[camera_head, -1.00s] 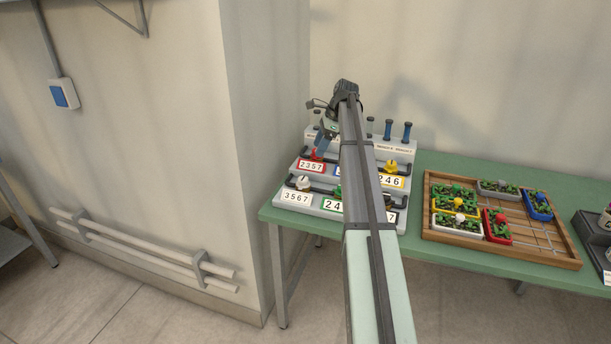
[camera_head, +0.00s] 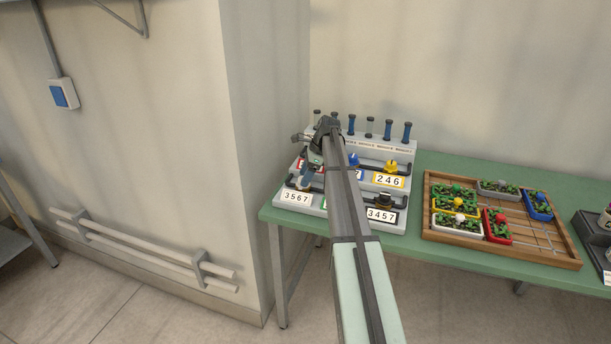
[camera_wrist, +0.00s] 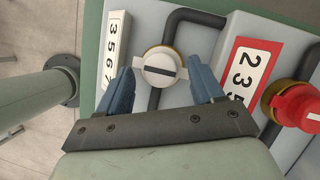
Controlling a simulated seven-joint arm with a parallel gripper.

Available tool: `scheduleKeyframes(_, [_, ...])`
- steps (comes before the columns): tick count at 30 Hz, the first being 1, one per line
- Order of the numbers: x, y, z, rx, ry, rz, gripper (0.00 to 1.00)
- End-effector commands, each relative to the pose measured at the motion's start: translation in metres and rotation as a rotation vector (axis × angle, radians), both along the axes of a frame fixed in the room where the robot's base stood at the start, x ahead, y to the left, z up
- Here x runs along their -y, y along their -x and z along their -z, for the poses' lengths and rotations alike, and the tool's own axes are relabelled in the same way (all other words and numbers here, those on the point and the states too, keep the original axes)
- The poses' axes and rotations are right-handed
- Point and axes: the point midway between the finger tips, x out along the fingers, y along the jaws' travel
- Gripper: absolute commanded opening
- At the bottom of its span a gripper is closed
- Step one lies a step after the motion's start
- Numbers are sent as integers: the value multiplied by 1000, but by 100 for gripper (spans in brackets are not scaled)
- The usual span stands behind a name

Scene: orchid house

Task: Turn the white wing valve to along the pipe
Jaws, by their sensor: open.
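The white wing valve (camera_wrist: 160,67) shows in the wrist view on a brass-coloured base, beside the 3567 label (camera_wrist: 114,52). Its wing, with a dark line along it, lies across the dark pipe (camera_wrist: 153,98), which leaves the valve above and below in that view. My gripper (camera_wrist: 161,72) is open, its two blue fingers on either side of the valve; I cannot tell whether they touch it. In the head view my gripper (camera_head: 306,174) is at the front left of the stepped panel (camera_head: 315,208) and hides most of the white valve.
A red valve (camera_wrist: 298,104) with its own label sits close to the right finger in the wrist view. A yellow valve (camera_head: 391,167) and a black valve (camera_head: 385,200) are on the panel. A wooden tray (camera_head: 530,258) of planters stands on the green table to the right.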

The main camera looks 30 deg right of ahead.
Motion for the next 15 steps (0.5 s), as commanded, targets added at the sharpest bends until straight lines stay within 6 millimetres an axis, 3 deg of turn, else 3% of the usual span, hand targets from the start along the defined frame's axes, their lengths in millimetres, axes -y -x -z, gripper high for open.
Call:
scheduleKeyframes(9, [-1,0,1,0,0,0,66])
scheduleKeyframes(15, [-1,0,1,0,0,0,46])
